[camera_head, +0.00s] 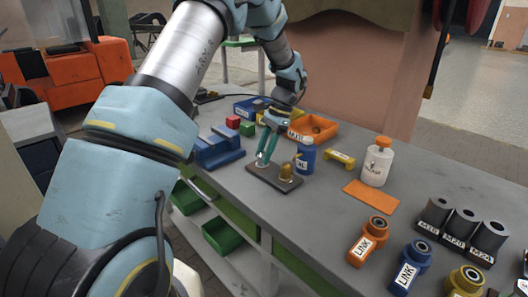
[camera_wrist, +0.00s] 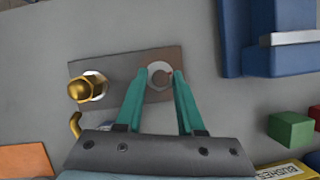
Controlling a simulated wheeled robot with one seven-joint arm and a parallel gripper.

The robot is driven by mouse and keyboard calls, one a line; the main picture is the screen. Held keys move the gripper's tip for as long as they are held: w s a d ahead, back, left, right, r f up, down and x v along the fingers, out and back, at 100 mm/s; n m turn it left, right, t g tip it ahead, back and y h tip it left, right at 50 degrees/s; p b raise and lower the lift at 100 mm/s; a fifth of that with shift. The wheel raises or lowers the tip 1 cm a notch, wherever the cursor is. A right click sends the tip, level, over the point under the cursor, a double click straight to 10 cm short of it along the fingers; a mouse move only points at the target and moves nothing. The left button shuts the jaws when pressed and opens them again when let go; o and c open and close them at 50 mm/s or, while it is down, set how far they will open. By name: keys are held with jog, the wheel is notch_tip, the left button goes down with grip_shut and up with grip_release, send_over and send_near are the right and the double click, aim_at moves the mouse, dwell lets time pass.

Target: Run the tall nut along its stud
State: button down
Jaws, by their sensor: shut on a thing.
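A dark flat plate (camera_head: 262,178) lies on the grey bench and also shows in the wrist view (camera_wrist: 120,65). My gripper (camera_head: 262,162) points down over one end of it. In the wrist view, the teal fingers of my gripper (camera_wrist: 160,74) are shut on a pale grey nut, the tall nut (camera_wrist: 160,75), seen from above. Its height and the stud inside it are not clear. A brass, stepped post (camera_wrist: 90,87) stands at the plate's other end on a pale base; it also shows in the head view (camera_head: 286,172), apart from my fingers.
A blue block fixture (camera_head: 218,150) stands left of the plate. A blue bottle (camera_head: 306,155) stands close behind the brass post. An orange tray (camera_head: 316,128), red and green cubes and a white bottle (camera_head: 376,162) are further off.

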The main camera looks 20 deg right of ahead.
jog(key=shift+r+m+t, duration=0.2)
jog(key=shift+m+t, duration=0.6)
jog(key=shift+m, duration=1.3)
jog(key=c, duration=0.9)
grip_release()
jog(key=o, duration=0.4)
jog(key=shift+s+f, duration=0.1)
jog(key=shift+s, duration=0.05)
jog(key=b+v, duration=0.2)
jog(key=v, duration=0.8)
jog(key=shift+d+r+b, duration=0.25)
jog(key=shift+r+b, duration=0.1)
